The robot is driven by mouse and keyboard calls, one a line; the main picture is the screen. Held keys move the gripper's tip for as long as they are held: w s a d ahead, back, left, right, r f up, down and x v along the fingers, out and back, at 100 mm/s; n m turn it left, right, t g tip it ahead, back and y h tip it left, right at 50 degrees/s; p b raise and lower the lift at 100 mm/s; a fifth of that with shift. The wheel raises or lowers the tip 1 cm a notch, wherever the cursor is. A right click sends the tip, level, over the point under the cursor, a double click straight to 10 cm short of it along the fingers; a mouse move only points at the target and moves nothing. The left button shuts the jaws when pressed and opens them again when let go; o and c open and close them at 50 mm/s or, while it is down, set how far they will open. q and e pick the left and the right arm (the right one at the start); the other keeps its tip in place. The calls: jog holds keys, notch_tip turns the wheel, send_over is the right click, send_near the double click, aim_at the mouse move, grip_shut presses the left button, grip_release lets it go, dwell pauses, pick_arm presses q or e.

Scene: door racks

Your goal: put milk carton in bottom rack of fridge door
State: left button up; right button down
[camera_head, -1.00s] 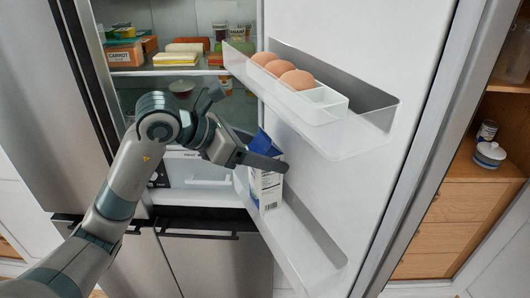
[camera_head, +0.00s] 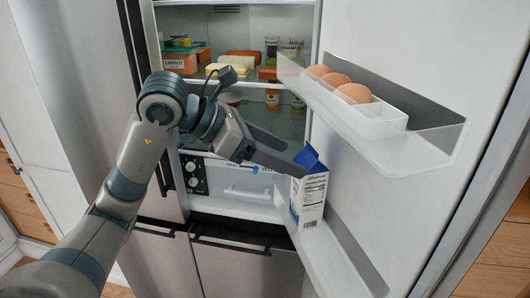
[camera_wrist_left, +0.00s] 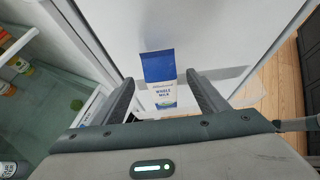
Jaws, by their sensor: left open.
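The milk carton (camera_head: 312,194), white with a blue top, stands upright in the bottom rack (camera_head: 345,262) of the open fridge door. My left gripper (camera_head: 292,155) is open, its two fingers apart, just left of the carton's top and clear of it. In the left wrist view the carton (camera_wrist_left: 160,82) shows ahead, beyond and between the open fingers (camera_wrist_left: 166,95). The carton's lower part is partly hidden there. My right gripper is in neither view.
An upper door rack (camera_head: 400,150) holds a white egg tray (camera_head: 365,118) with several brown eggs, above and right of the carton. Fridge shelves with food boxes (camera_head: 180,62) and jars are behind. Room is free in the bottom rack in front of the carton.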

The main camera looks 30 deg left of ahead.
pick_arm(q)
jog(key=shift+b+v, duration=0.4)
jog(key=shift+v, duration=1.7)
jog(key=shift+d, duration=0.1)
